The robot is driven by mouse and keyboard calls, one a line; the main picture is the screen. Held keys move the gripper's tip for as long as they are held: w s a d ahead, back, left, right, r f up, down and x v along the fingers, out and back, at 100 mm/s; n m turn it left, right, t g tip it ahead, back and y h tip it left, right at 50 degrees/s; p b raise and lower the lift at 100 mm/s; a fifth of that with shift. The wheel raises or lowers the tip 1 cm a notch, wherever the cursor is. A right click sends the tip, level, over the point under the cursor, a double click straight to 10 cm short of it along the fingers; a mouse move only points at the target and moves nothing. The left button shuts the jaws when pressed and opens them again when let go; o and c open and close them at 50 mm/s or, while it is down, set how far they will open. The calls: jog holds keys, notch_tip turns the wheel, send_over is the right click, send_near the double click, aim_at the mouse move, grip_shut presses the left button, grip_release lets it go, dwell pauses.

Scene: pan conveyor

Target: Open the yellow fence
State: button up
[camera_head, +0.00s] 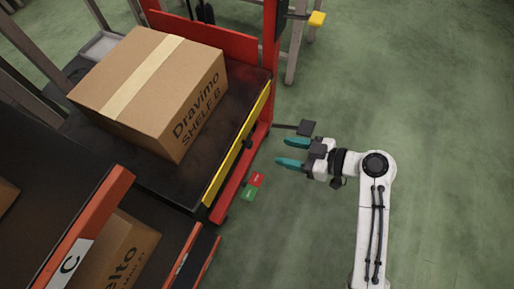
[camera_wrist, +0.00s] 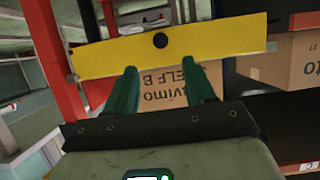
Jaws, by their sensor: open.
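The yellow fence (camera_head: 237,145) is a long narrow bar along the near edge of the black conveyor platform. In the wrist view the yellow fence (camera_wrist: 170,46) spans the upper middle, with a round black knob (camera_wrist: 160,40) on its face. My gripper (camera_head: 288,153) is open and empty, to the right of the fence and apart from it in the head view. In the wrist view my gripper's two green fingers (camera_wrist: 163,88) point toward the fence, below the knob. The fence seems upright along the edge.
A cardboard box (camera_head: 150,85) marked "Dravimo SHELF B" sits on the platform behind the fence. Red posts (camera_head: 270,40) frame it. An orange-edged shelf (camera_head: 85,225) with another box (camera_head: 118,258) stands at lower left. Green floor at right is clear.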

jog(key=b+x, duration=0.3)
jog(key=x, duration=0.7)
jog(key=shift+f, duration=0.1)
grip_shut()
dwell(0.4)
